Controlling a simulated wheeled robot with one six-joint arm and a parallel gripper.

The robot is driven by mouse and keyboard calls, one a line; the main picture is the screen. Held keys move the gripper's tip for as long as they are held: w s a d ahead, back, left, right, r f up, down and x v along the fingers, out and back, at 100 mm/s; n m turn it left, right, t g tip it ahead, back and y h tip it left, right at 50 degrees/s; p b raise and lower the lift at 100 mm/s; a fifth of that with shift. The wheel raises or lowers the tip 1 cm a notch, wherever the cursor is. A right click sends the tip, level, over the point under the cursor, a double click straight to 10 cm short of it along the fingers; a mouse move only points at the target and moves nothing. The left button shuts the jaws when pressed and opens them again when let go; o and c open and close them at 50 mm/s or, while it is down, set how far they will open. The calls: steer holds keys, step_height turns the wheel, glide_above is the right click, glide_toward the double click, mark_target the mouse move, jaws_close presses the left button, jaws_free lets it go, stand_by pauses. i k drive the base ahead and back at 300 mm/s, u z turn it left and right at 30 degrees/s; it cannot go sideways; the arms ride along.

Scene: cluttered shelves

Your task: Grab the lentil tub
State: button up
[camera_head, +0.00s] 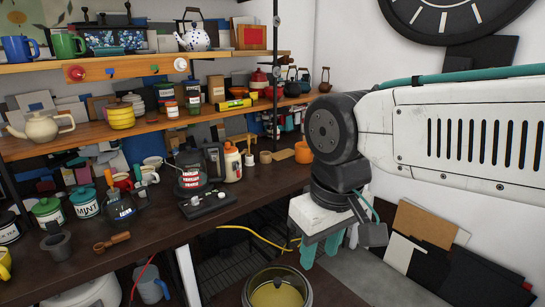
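My gripper (320,257) hangs at the centre right with its teal fingers pointing down. The fingers are apart and nothing shows between them. A round tub (277,293) with yellowish contents and a dark knob on top stands at the bottom centre, cut off by the picture's lower edge. It may be the lentil tub, but I see no readable label on it. My gripper is above it and to its right, apart from it.
A dark counter (150,225) at left holds a black appliance (207,204), a white-and-orange bottle (232,163), lidded tins (85,201) and mugs. Crowded wooden shelves (150,127) rise behind. A yellow cable (250,231) hangs below the counter. Panels (425,225) lean at right.

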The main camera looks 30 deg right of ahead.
mark_target(303, 154)
steer(key=z, duration=0.95)
